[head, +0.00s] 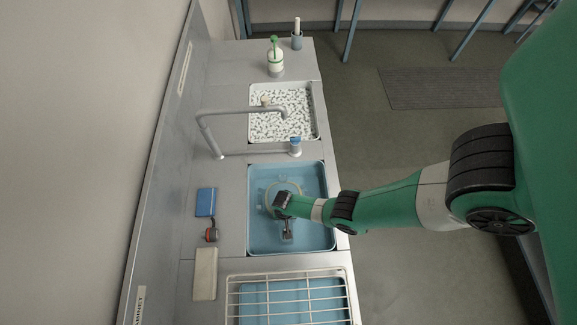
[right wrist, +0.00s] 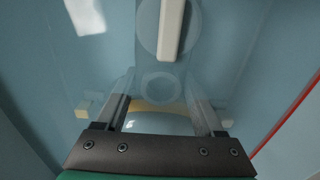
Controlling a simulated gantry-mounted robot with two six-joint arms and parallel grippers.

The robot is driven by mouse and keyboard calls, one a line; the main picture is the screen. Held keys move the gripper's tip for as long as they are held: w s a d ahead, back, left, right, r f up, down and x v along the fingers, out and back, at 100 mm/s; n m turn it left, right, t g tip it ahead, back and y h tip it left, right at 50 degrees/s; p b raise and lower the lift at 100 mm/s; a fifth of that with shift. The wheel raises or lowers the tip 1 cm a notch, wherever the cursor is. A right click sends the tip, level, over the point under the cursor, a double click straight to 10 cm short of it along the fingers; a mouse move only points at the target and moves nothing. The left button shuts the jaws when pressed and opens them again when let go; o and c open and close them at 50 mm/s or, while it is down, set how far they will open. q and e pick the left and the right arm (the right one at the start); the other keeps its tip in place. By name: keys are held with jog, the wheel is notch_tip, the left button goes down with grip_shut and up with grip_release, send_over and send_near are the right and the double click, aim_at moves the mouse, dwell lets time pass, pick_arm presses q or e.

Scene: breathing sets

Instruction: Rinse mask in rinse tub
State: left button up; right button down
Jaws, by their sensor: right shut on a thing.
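The rinse tub (head: 315,240) is a blue basin set into the steel counter in the head view. My right arm reaches in from the right, and its gripper (head: 287,233) points down inside the tub. In the right wrist view my right gripper (right wrist: 161,98) is shut on the mask (right wrist: 158,124), a clear, see-through piece with a yellowish rim between the two fingers. In the head view a pale, faint outline around the gripper looks like the mask, but the gripper partly hides it. Whether the mask touches the tub floor cannot be told. My left gripper is in neither view.
A bent grey tap (head: 240,112) stands beyond the tub, near a tray of speckled white material (head: 285,125). A green-topped pump bottle (head: 275,60) is at the far end. A wire rack (head: 290,292) is at the near end. A blue box (head: 206,202) lies left of the tub.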

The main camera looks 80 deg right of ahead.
jog(key=shift+w+a, duration=0.25)
jog(key=shift+w, duration=0.75)
jog(key=shift+s+d+r, duration=0.1)
jog(key=shift+s, duration=0.15)
jog(key=s+p, duration=0.1)
jog(key=s, duration=0.1)
jog(key=s+d, duration=0.1)
jog(key=s+p, duration=0.1)
jog(key=s, duration=0.1)
jog(key=shift+s+d+p, duration=0.25)
jog(key=shift+s+p, duration=0.05)
jog(key=shift+s+d, duration=0.1)
jog(key=shift+s, duration=0.3)
jog(key=shift+w, duration=0.15)
